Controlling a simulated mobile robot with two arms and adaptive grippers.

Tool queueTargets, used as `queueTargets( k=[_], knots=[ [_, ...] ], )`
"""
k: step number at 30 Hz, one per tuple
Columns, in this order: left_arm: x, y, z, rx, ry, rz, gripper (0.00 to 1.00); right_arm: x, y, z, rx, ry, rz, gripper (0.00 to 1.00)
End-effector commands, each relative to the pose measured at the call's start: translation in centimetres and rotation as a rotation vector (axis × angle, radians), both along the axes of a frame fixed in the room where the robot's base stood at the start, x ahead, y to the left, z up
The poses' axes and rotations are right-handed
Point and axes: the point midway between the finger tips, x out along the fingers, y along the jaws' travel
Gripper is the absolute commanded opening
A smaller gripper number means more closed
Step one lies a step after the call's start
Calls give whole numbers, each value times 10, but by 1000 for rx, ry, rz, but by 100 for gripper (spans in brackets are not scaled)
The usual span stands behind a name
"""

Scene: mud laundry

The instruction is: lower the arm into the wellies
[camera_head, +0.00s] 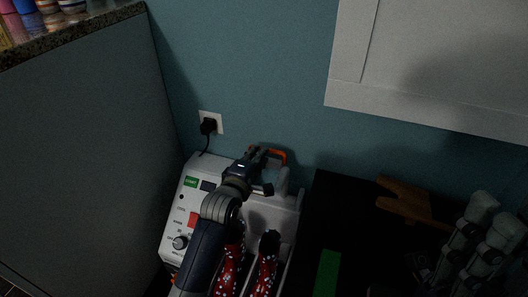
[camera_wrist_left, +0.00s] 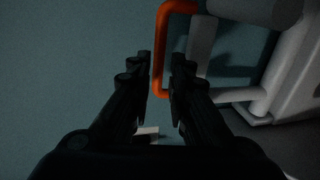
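A white machine (camera_head: 192,213) with a control panel stands against the wall. An orange handle (camera_head: 281,154) shows at its upper back, and in the left wrist view the orange handle (camera_wrist_left: 159,50) joins pale grey parts at right. My left gripper (camera_head: 262,157) is at this handle; in the wrist view its fingers (camera_wrist_left: 165,65) are apart, with the handle's upright bar seen in the gap. I cannot tell whether they touch it. Red wellies with white spots (camera_head: 266,272) stand at the machine's front, partly hidden by my left arm. My right gripper is not in view.
A black plug sits in a wall socket (camera_head: 211,123) above the machine. A cabinet (camera_head: 430,60) hangs at upper right. A granite-topped counter (camera_head: 85,30) is at left.

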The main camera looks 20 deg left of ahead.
Motion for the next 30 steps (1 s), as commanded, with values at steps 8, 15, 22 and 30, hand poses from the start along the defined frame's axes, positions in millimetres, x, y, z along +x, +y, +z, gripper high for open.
queueTargets(
  k=[8, 15, 22, 30],
  knots=[
    [40, -2, -11, 1, -2, 0, 18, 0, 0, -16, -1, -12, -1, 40],
    [53, -2, -11, 0, -1, 0, 18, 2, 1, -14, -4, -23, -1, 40],
    [53, -2, -11, 0, -1, 0, 18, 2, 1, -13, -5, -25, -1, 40],
    [53, -2, -11, 0, -1, 0, 0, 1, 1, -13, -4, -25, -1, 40]
  ],
)
